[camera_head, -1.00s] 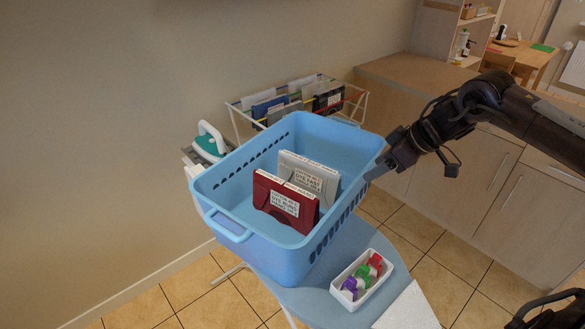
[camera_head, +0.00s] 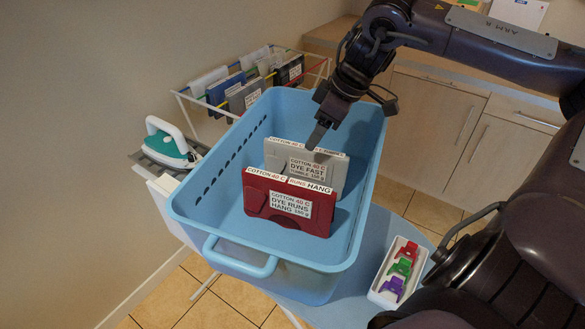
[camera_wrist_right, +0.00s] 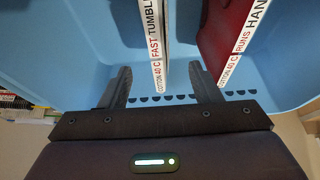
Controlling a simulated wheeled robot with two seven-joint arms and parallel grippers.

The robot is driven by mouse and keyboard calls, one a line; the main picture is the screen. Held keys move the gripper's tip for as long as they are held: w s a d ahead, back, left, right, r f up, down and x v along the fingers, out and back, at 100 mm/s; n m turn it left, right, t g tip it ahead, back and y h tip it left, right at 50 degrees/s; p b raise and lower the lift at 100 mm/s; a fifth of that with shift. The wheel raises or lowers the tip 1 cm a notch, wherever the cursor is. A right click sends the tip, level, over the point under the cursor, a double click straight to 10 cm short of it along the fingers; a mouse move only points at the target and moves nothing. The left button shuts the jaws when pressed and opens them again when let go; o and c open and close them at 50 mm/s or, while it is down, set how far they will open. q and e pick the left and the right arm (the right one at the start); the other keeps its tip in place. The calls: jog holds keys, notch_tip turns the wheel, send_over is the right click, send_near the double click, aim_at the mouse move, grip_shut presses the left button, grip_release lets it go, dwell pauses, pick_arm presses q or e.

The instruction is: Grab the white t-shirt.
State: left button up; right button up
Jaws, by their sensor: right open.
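The white t-shirt is a folded white-grey packet (camera_head: 308,165) with a label reading COTTON 40 C, DYE FAST, TUMBLE. It stands upright in the blue basket (camera_head: 225,262), behind a red packet (camera_head: 268,208) marked DYE RUNS, HANG. My right gripper (camera_head: 318,135) is open, its fingertips pointing down at the white packet's top edge. In the right wrist view the two fingers (camera_wrist_right: 163,85) straddle the line of the white packet's edge (camera_wrist_right: 158,45), with the red packet (camera_wrist_right: 218,35) off to the right. I cannot tell whether they touch it. My left gripper is not in view.
A wire rack (camera_head: 322,72) with several folded packets stands behind the basket. A teal and white iron (camera_head: 170,147) is at the left. A small white tray (camera_head: 376,285) with coloured clips sits right of the basket. The basket's left part is free.

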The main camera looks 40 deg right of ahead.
aim_at(306, 151)
jog(key=shift+f+b, duration=0.65)
jog(key=shift+f, duration=0.25)
jog(key=shift+w+a+f, duration=0.15)
jog(key=shift+f, duration=0.05)
jog(key=shift+w+a+f, duration=0.2)
jog(key=shift+w+f, duration=0.2)
jog(key=shift+f, duration=0.2)
jog(key=shift+x, duration=0.85)
pick_arm(q)
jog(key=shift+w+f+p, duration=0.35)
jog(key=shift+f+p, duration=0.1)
jog(key=shift+p, duration=0.1)
pick_arm(e)
jog(key=shift+d+x, duration=0.1)
jog(key=shift+x, duration=1.05)
jog(key=shift+d+x, duration=0.15)
jog(key=shift+x, duration=1)
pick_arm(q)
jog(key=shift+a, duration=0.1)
pick_arm(e)
jog(key=shift+w, duration=0.15)
jog(key=shift+c, duration=0.4)
jog(key=c, duration=1.1)
jog(key=shift+o, duration=0.2)
jog(key=shift+r, duration=0.1)
